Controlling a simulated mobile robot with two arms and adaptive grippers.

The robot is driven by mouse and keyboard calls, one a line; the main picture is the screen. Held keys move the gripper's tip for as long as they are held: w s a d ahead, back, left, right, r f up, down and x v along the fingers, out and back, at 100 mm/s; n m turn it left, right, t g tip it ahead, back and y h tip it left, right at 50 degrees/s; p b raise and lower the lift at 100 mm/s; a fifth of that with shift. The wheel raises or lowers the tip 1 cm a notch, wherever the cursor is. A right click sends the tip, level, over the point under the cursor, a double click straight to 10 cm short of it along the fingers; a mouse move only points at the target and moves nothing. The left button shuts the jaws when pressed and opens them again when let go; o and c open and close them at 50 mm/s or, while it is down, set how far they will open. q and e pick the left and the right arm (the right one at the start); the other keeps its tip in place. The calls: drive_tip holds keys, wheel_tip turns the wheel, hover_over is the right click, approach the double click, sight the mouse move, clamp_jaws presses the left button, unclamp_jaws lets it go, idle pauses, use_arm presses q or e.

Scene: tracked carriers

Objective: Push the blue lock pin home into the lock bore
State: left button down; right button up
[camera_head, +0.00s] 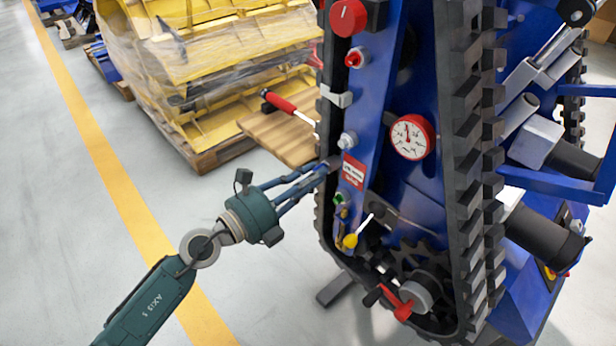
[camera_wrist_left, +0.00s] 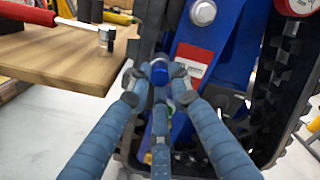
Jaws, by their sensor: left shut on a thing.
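My left gripper (camera_head: 330,165) reaches in from the left to the left edge of the blue tracked carrier (camera_head: 362,110), just left of a red-and-white label. In the left wrist view its fingertips (camera_wrist_left: 162,76) are closed together around a small blue, rounded piece, which looks like the lock pin (camera_wrist_left: 177,70). The pin is mostly covered by the fingers. In the head view I cannot make out the pin. The lock bore is not visible, and I cannot tell how deep the pin sits. My right gripper is not in view.
A wooden board (camera_head: 285,135) with a red-handled tool (camera_head: 285,104) on it lies close behind the left gripper. A yellow-knobbed lever (camera_head: 350,240), a red lever (camera_head: 402,306) and a black track (camera_head: 468,170) are nearby. The floor at left is clear.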

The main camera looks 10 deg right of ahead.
use_arm(q)
drive_tip(key=shift+w+d, duration=0.1)
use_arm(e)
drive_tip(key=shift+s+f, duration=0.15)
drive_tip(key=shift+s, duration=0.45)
use_arm(q)
drive_tip(key=v, duration=0.7)
drive_tip(key=shift+s+a+b, duration=0.25)
drive_tip(key=shift+a+b, duration=0.05)
drive_tip(key=shift+b, duration=0.1)
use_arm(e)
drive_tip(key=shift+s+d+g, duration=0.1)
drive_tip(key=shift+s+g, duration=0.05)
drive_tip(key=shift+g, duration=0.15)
